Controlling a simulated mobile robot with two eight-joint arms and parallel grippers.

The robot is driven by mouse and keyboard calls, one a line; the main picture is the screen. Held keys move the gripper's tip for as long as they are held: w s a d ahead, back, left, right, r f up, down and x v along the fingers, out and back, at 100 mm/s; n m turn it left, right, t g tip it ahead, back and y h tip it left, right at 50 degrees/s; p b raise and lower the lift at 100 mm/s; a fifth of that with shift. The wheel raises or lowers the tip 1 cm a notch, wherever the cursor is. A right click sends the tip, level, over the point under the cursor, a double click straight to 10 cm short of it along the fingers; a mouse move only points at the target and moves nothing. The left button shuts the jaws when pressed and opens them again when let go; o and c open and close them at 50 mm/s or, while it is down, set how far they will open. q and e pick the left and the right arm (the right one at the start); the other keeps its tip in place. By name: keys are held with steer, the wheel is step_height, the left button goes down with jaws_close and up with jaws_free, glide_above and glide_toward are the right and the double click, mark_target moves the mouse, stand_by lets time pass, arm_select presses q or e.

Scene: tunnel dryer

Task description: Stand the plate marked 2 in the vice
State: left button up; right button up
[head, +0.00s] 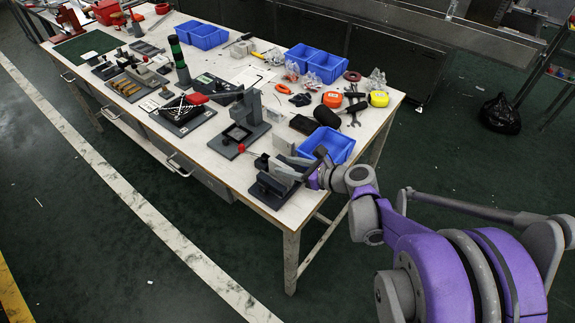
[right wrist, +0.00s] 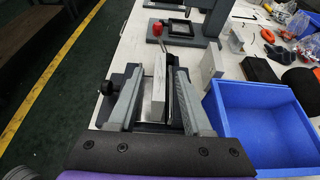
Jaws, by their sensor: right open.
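The vice (head: 268,190) is a dark block with a side knob near the table's front right corner. In the right wrist view the vice (right wrist: 107,88) lies under and beyond my fingers. A light grey plate (right wrist: 158,88) stands upright there, between my fingers, seemingly in the vice; its lower edge is hidden, and I cannot read a number on it. My right gripper (right wrist: 160,80) is open, one finger on each side of the plate with gaps. In the head view my right gripper (head: 294,173) reaches over the vice from the right. My left gripper is out of view.
A blue bin (head: 327,145) stands close to the right of my gripper. Another grey plate (right wrist: 213,62) stands upright just beyond the vice. A grey press (head: 243,120) with a red knob is farther left. Tools and more blue bins fill the table behind.

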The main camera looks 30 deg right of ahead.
steer(key=p+v, duration=0.1)
steer(key=v, duration=1)
steer(key=s+a+f+n+g, duration=0.1)
steer(key=a+n, duration=0.2)
steer(key=s+a+f+n+g, duration=0.1)
steer(key=a+f+n+g, duration=0.1)
steer(key=a+n, duration=0.1)
steer(key=s+a+f+n+g, duration=0.1)
steer(key=a+n, duration=0.2)
steer(key=n, duration=0.1)
steer(key=shift+s+a+f, duration=0.25)
steer(key=shift+s+f, duration=0.05)
steer(key=shift+f, duration=0.1)
steer(key=s+a+f+n+g+h, duration=0.1)
steer(key=s+n, duration=0.3)
steer(key=n, duration=0.6)
steer(key=s+a+f+n+g+h, duration=0.2)
steer(key=s+a+n+h, duration=0.1)
steer(key=n, duration=0.8)
steer(key=s+h, duration=0.1)
steer(key=s, duration=0.1)
steer(key=shift+s+a+n+g, duration=0.3)
steer(key=shift+a, duration=0.1)
steer(key=shift+f, duration=0.1)
